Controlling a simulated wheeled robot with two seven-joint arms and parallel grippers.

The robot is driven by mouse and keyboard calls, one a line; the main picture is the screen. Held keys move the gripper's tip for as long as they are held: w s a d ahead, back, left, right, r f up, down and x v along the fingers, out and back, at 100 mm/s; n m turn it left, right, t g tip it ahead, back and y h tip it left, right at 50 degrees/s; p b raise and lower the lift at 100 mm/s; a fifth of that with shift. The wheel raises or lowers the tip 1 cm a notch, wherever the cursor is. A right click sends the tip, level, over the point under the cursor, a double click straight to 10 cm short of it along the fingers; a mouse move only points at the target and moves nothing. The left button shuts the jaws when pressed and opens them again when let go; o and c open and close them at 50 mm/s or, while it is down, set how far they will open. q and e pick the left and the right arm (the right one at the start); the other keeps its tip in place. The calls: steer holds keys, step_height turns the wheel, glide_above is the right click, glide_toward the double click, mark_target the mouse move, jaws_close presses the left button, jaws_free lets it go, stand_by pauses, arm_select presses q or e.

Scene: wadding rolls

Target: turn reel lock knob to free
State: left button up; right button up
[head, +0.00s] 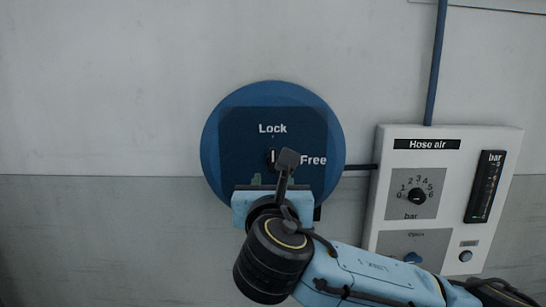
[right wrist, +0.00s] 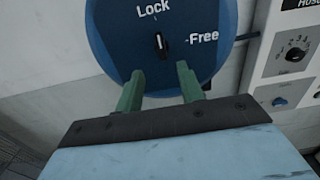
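The reel lock knob (right wrist: 161,44) is small and black with a white line. It sits in the middle of a round blue plate (head: 212,141) on the wall, marked Lock above and Free at the right. In the right wrist view its white line points up towards Lock. My right gripper (right wrist: 157,78) has two green fingers, apart with nothing between them. The fingertips are just below the knob in that view, and I see no contact. In the head view the knob (head: 271,158) is partly hidden by my right gripper. My left gripper is in neither view.
A white Hose air panel (head: 452,150) with a bar dial (head: 417,196), a gauge (head: 485,187) and a blue knob (head: 413,258) stands right of the plate. A blue hose (head: 436,65) runs up from it. The wall left of the plate is bare.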

mark_target(273, 160)
steer(key=w+p, duration=0.2)
steer(key=w, duration=1)
steer(key=shift+w+f, duration=0.1)
steer(key=shift+w, duration=0.25)
steer(key=c, duration=0.7)
